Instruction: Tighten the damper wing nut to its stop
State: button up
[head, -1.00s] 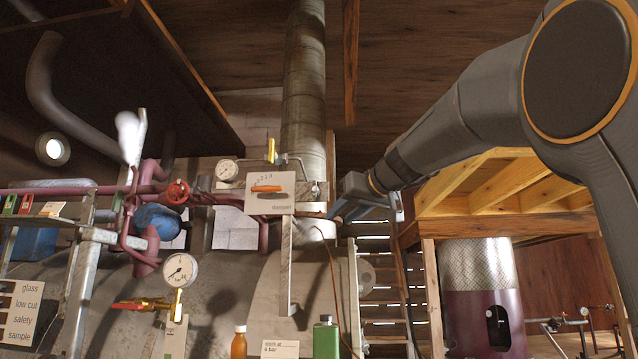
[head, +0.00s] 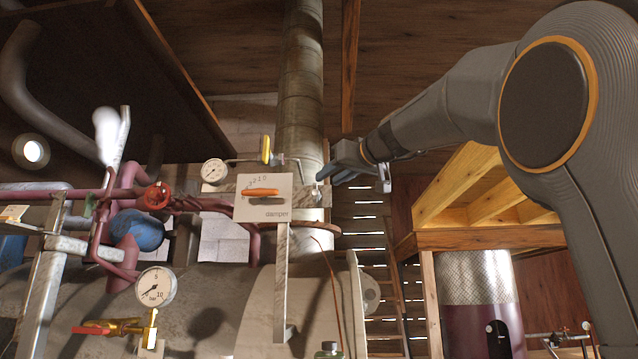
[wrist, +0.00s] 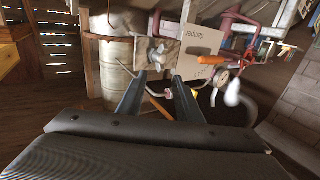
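The damper plate (head: 264,212) is a pale board with a printed scale and an orange handle (head: 259,192), mounted in front of the flue pipe (head: 300,110). The small metallic damper wing nut (head: 317,191) sits at the right end of the bracket beside the plate. In the wrist view the wing nut (wrist: 159,52) shows on a square metal plate, just beyond the fingertips. My gripper (head: 322,177) comes in from the right, close to the wing nut. In the wrist view my gripper (wrist: 159,76) is open, its two fingers apart with nothing between them; contact with the nut is not visible.
A pressure gauge (head: 155,287), a red valve wheel (head: 157,195) and a small gauge with a yellow lever (head: 266,149) are left of the flue. A ladder (head: 372,260) and a wooden platform (head: 470,235) stand to the right.

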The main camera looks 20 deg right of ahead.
aim_at(317, 186)
jog(key=shift+p+x, duration=1.5)
jog(key=shift+x, duration=1.55)
jog(key=shift+f, duration=0.1)
jog(key=shift+c, duration=0.4)
